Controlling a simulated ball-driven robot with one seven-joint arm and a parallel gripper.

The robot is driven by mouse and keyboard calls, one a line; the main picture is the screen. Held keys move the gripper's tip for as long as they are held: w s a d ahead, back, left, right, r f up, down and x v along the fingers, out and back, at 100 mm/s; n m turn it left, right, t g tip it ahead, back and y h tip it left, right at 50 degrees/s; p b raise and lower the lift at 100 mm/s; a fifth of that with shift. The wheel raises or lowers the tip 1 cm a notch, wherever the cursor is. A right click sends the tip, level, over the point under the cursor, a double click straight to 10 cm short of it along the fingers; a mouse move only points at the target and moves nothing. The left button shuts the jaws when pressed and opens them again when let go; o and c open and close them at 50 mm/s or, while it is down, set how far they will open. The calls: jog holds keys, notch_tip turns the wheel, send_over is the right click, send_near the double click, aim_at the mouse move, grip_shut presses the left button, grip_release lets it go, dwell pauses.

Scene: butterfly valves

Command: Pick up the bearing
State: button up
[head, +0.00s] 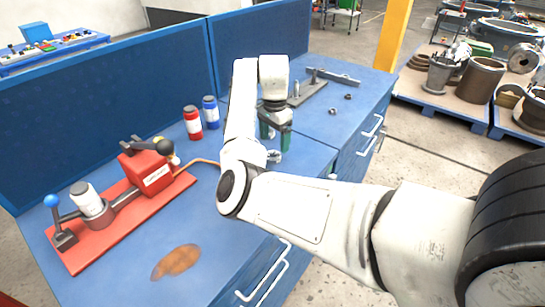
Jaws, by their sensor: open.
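My gripper (275,133) points down over the blue workbench, with its two green-tipped fingers apart and nothing visible between them. A small, shiny metallic ring-like part (274,156), which looks like the bearing, sits on the bench just below the fingers. It appears apart from the fingertips, but the exact gap is hard to tell. My arm's elbow hides part of the bench to the left of this part.
A red pump unit (148,170) on a red base stands at left. Red (193,123) and blue (210,111) cans stand near the back panel. Two small dark parts (333,111) (348,96) and a metal fixture (307,91) lie behind the gripper. A brown stain (176,262) marks the front.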

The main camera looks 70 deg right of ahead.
aim_at(274, 158)
jog(key=shift+f+p, duration=0.45)
jog(key=shift+f, duration=2.25)
jog(key=shift+c, duration=0.5)
jog(key=c, duration=1.1)
jog(key=shift+r, duration=0.1)
